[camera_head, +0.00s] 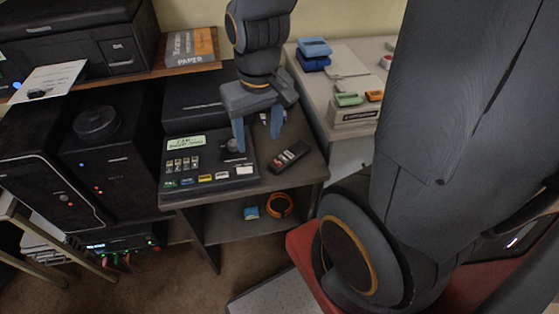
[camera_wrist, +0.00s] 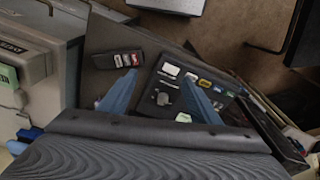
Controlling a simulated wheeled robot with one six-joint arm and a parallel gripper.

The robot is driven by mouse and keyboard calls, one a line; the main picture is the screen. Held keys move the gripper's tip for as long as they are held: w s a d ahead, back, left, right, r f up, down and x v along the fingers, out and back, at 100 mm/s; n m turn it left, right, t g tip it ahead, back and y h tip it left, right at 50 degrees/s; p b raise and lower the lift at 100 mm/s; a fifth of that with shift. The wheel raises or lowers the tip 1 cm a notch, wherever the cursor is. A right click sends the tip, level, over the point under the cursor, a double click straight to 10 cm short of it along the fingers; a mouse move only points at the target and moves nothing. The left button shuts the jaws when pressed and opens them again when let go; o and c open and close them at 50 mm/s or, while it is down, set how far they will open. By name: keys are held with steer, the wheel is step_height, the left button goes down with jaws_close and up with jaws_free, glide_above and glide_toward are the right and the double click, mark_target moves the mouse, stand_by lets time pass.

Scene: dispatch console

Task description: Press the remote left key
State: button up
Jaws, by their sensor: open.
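The remote (camera_head: 289,157) is a small black handset lying on the dark desk, to the right of the control panel. Small red and pale keys show at one end, too small to tell apart in the head view. In the wrist view the remote (camera_wrist: 103,62) lies beyond my left fingertip, its red and white keys clearer towards the right end. My gripper (camera_head: 257,138) is open and empty, its blue fingers pointing down above the desk near the panel's right edge. In the wrist view my gripper (camera_wrist: 160,78) has its fingers spread, apart from the remote.
The control panel (camera_head: 212,179) with several coloured keys and a knob is close left of my gripper. A pale cabinet (camera_head: 309,88) with small boxes stands right. An orange ring (camera_head: 279,205) and a blue block (camera_head: 251,213) lie on the shelf below.

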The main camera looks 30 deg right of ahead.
stand_by(0.3)
jaws_close()
stand_by(1.6)
